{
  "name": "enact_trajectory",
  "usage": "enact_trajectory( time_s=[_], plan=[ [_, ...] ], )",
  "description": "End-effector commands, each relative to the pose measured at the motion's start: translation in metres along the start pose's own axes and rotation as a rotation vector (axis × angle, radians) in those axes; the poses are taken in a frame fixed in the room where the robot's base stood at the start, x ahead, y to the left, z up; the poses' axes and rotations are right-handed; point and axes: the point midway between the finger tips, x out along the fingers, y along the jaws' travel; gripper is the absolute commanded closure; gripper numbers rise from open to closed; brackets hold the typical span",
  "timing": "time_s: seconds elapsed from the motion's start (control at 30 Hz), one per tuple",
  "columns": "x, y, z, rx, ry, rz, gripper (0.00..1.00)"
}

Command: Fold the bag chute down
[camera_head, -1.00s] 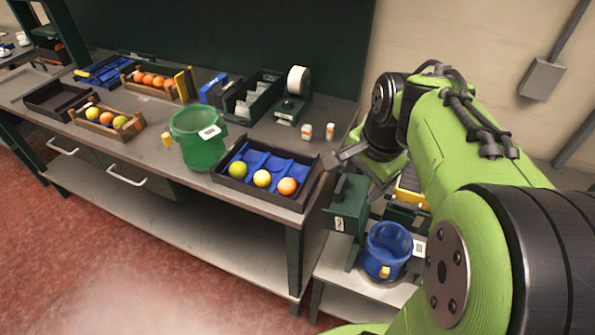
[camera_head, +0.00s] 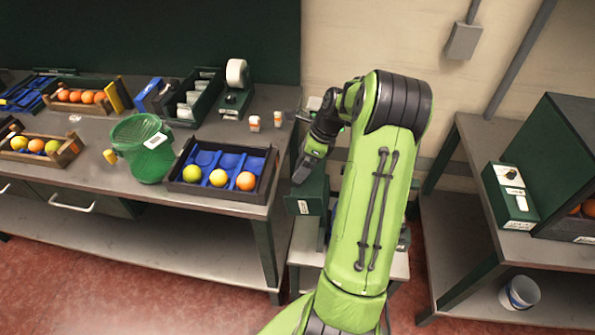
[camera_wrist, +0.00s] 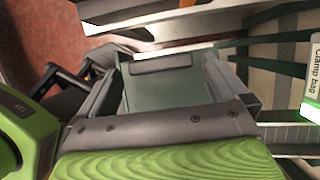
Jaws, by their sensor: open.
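The bagging station is a dark green housing (camera_head: 306,198) with a white label, on a low stand right of the long bench. My gripper (camera_head: 303,168) is open, pointing down close to the top of this housing in the head view. In the wrist view, a grey-green panel with raised sides, which looks like the bag chute (camera_wrist: 165,88), lies beyond my gripper's dark bar. I cannot tell whether the fingers touch it. A lit label reading "Clamp bag" (camera_wrist: 314,75) shows at the right edge. My arm hides much of the station in the head view.
A black tray (camera_head: 222,192) with blue cups and fruit stands on the bench, left of my gripper. A green bucket (camera_head: 145,158) and small bottles (camera_head: 254,124) are nearby. Another table (camera_head: 480,150) with a green control box (camera_head: 511,195) stands at right.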

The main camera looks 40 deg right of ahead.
Motion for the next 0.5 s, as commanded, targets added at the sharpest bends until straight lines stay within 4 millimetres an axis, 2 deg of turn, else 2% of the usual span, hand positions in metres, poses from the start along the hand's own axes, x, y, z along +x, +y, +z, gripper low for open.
enact_trajectory(
  time_s=[0.03, 0.1, 0.2, 0.5],
  plan=[
    [0.013, 0.001, -0.001, -0.001, 0.0, 0.004, 0.0],
    [0.024, 0.001, 0.0, -0.002, 0.0, 0.003, 0.0],
    [0.033, 0.0, 0.0, -0.001, 0.001, 0.001, 0.0],
    [0.035, 0.0, 0.0, -0.001, 0.001, -0.001, 0.02]
  ],
)
